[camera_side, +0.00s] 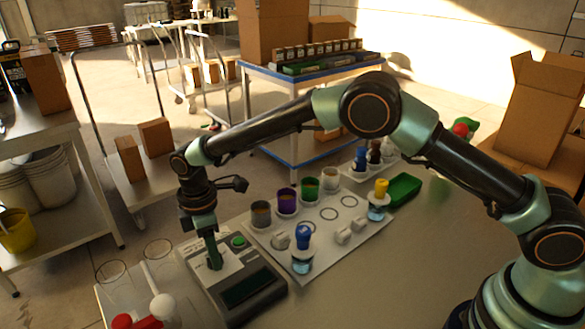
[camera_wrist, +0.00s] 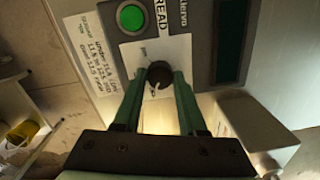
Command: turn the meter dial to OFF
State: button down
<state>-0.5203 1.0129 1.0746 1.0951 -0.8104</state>
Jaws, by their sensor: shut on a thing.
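The grey meter (camera_side: 222,295) lies on the bench in the side view, with a dark screen (camera_side: 248,287) and a green button (camera_side: 239,242). In the wrist view its black dial (camera_wrist: 159,74) sits on a white plate, with a pale mark at its lower edge. The small print around the dial is too faint to read. My gripper (camera_side: 214,263) points down onto the meter's left part. In the wrist view its green fingers (camera_wrist: 158,73) are closed around the dial, one on each side. In the side view the fingers hide the dial.
A white sheet (camera_side: 318,262) right of the meter holds coloured cups and a blue-capped jar (camera_side: 303,250). A green tray (camera_side: 404,189) lies farther back. The bench's right part is clear.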

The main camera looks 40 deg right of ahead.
jog(key=shift+w+d+n, duration=0.1)
jog(key=shift+d+n, duration=0.05)
jog(key=shift+n, duration=0.15)
dwell(0.4)
jog(key=shift+c, duration=2.3)
grip_release()
notch_tip(320, 180, up, 12)
jog(key=shift+w+a, duration=0.2)
